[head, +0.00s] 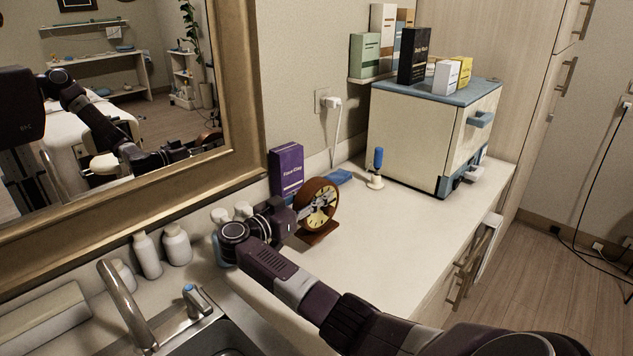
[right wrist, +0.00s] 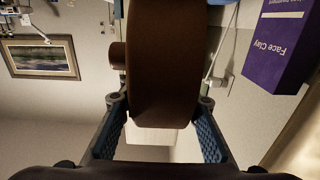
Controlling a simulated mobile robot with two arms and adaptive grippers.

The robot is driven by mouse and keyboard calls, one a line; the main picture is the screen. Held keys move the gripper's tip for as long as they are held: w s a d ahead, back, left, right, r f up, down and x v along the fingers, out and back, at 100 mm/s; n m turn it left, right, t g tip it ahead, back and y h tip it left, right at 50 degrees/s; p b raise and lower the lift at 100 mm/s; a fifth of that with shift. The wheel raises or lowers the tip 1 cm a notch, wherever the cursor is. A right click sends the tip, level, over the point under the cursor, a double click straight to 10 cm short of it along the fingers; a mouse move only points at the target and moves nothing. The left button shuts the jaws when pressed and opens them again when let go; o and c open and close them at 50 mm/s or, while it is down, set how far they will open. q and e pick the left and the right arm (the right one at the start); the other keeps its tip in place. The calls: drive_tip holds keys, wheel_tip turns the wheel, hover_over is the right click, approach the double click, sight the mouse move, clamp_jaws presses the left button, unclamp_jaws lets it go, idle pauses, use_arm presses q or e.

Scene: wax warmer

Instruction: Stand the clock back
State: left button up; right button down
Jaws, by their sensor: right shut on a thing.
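The clock (head: 322,203) has a round brown wooden case, a tan dial and a flat wooden base. In the head view it is upright at the counter, its base on or just above the top; I cannot tell which. My right gripper (head: 300,210) reaches it from the left and is shut on its case. In the right wrist view the brown case (right wrist: 165,60) fills the space between the two blue-padded fingers (right wrist: 160,112). The gripper hides part of the clock's left side. My left gripper is not directly in view.
A purple Face Clay box (head: 286,170) stands behind the clock. A blue-handled item (head: 377,168) and a cream cabinet (head: 405,135) stand farther right on the counter (head: 400,225). White bottles (head: 176,243), a faucet and a sink are at left. Counter right of the clock is clear.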

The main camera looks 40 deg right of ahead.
drive_tip(key=shift+f, duration=2)
drive_tip(key=c, duration=1.9)
unclamp_jaws()
drive_tip(key=shift+f, duration=0.35)
drive_tip(key=o, duration=0.5)
drive_tip(key=shift+s+a+r, duration=0.1)
drive_tip(key=shift+r, duration=0.05)
drive_tip(key=a+b, duration=0.1)
drive_tip(key=a, duration=0.6)
drive_tip(key=shift+s+a+b, duration=0.25)
drive_tip(key=shift+s+b, duration=0.05)
